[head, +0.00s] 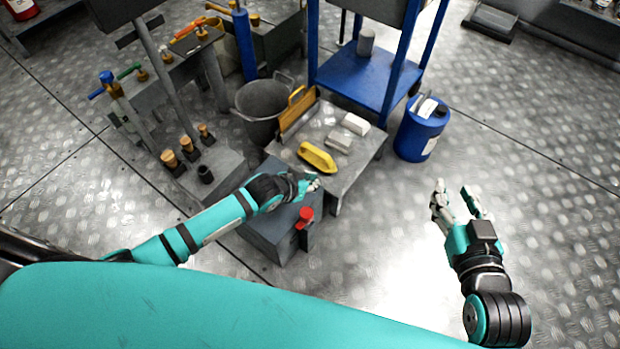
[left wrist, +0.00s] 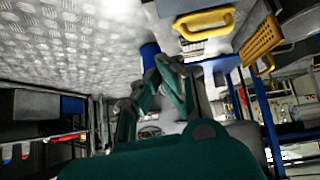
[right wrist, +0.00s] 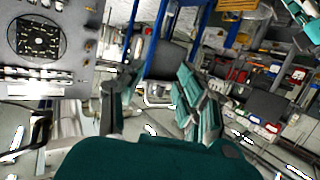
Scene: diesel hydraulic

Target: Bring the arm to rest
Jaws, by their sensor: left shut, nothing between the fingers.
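My left arm reaches in from the left in the head view, over a dark grey box with a red knob (head: 305,214). Its gripper (head: 311,185) is shut and empty, near the front edge of a low grey table (head: 345,181). The left fingers also show in the left wrist view. My right gripper (head: 456,192) is open and empty above bare floor, right of the table. Its fingers stand apart in the right wrist view too.
On the table are a yellow-handled tool (head: 317,157), pale blocks (head: 355,124) and an orange-yellow panel (head: 298,109). A grey bucket (head: 264,108), a blue drum (head: 422,131) and a blue-framed cart (head: 369,78) stand behind. Valves stand at left. Floor at right is clear.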

